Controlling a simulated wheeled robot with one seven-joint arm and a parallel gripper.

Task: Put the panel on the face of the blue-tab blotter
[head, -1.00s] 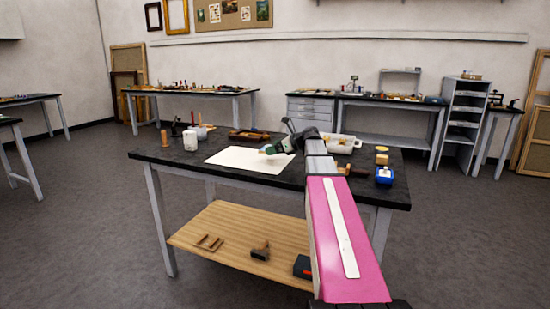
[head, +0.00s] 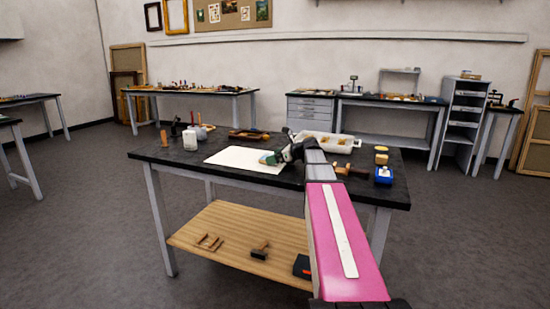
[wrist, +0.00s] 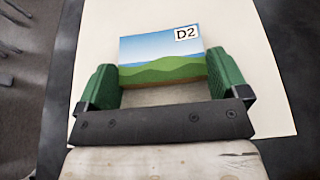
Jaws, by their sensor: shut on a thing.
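The panel (wrist: 160,55) is a small flat block with a painted landscape of blue sky and green hills and a white "D2" label at its upper right. My gripper (wrist: 163,78) is shut on it, with a green finger at each side. In the head view my gripper (head: 276,158) is over the right part of a cream sheet (head: 238,157) on the dark table. The sheet also lies behind the panel in the wrist view (wrist: 105,35). I cannot tell whether the panel touches it. No blue tab can be made out on the sheet.
A white tray (head: 316,146), a blue container (head: 384,176) and wooden-handled tools (head: 347,170) are at the table's right. A white bottle (head: 190,140) and a brown tray (head: 248,135) stand beyond the sheet. The table's front left is clear.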

